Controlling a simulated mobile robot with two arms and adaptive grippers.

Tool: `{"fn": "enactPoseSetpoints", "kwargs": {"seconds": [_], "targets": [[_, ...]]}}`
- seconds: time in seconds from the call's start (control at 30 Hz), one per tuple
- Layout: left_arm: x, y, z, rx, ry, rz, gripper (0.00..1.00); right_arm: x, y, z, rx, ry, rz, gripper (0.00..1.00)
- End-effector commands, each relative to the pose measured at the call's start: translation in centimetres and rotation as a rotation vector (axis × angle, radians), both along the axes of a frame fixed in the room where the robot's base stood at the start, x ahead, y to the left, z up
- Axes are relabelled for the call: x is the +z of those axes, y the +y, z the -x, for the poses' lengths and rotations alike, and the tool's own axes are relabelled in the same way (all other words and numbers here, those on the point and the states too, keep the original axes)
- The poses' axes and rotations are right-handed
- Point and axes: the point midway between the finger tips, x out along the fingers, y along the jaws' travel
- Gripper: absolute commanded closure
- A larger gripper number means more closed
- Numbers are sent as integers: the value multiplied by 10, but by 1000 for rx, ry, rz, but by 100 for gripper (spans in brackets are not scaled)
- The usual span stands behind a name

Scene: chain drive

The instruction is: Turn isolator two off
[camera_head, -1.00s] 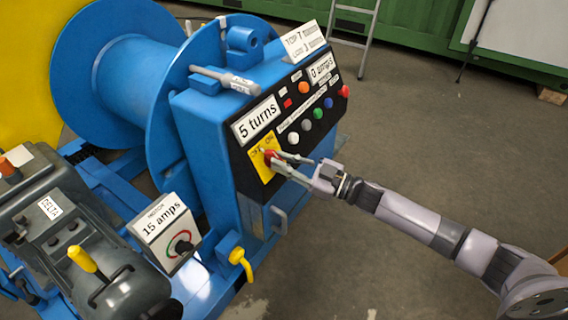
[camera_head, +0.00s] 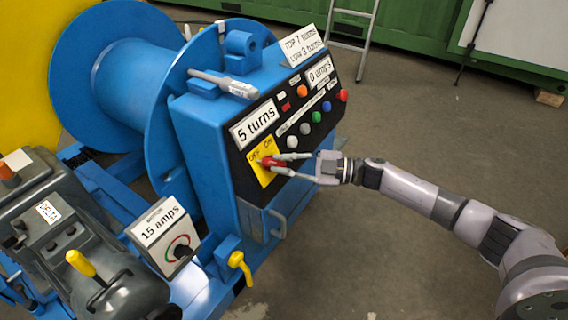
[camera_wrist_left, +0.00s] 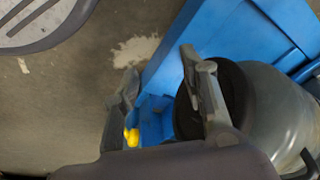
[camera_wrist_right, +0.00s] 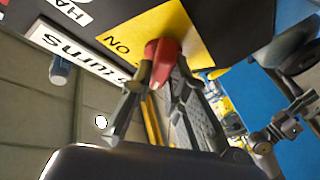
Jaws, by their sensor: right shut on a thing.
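A red switch handle (camera_head: 270,162) stands out from a yellow plate (camera_head: 259,171) marked OFF and ON on the front of the blue control cabinet. My right gripper (camera_head: 278,163) is shut on this handle, coming from the right. In the right wrist view, the red handle (camera_wrist_right: 163,60) sits between the two fingertips, with the word ON beside it on the yellow plate (camera_wrist_right: 150,30). No label reading "two" is legible. My left gripper (camera_wrist_left: 165,65) shows in the left wrist view with its fingers apart and nothing between them.
Coloured buttons (camera_head: 316,117) and a "5 turns" display (camera_head: 254,124) lie above the yellow plate. A motor box (camera_head: 163,232) reading 15 amps stands left, by the grey motor (camera_head: 75,240). A yellow handle (camera_head: 240,266) juts out below.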

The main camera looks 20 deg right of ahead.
Motion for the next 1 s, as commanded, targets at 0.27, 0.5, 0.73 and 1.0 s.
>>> {"fn": "enactPoseSetpoints", "kwargs": {"seconds": [0.27, 0.5, 0.73, 1.0], "targets": [[1, -1, -2, -1, -5, 2, 60, 0, 0, 0, 1, -5, 3, 100], [3, -1, -3, -1, -9, 2, 60, 0, 0, 0, 1, -3, 2, 72], [3, -1, -3, -1, -10, 2, 60, 0, 0, 0, 0, -3, 1, 65], [4, 0, -5, 0, -13, 1, 60, -1, -7, 3, -1, 0, 2, 65]]}}
